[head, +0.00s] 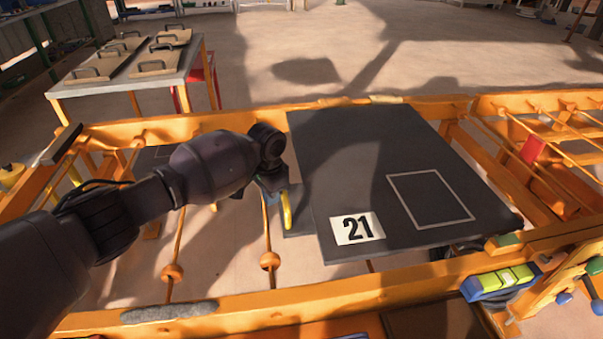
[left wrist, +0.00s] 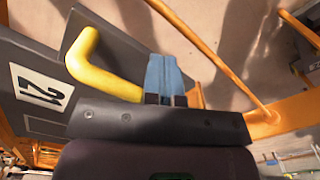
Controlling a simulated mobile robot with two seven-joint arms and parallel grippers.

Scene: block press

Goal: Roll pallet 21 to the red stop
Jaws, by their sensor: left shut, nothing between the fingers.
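Pallet 21 (head: 345,160) is a dark flat plate lying on the orange roller frame (head: 240,302), with a white "21" label at its near left corner and a pale outlined square. A yellow handle (head: 286,210) stands at its left side and also shows in the left wrist view (left wrist: 88,60). The red stop (head: 532,149) is on the frame to the right, apart from the pallet. My left gripper (head: 271,190) is beside the handle, left of the pallet; its blue fingers (left wrist: 166,75) are shut and empty. Whether they touch the handle is unclear. My right gripper is out of view.
A side table (head: 190,70) with several handled boards stands at the back left. A green and blue device (head: 502,282) is on the frame's near right. Open roller rods lie between the pallet and the red stop.

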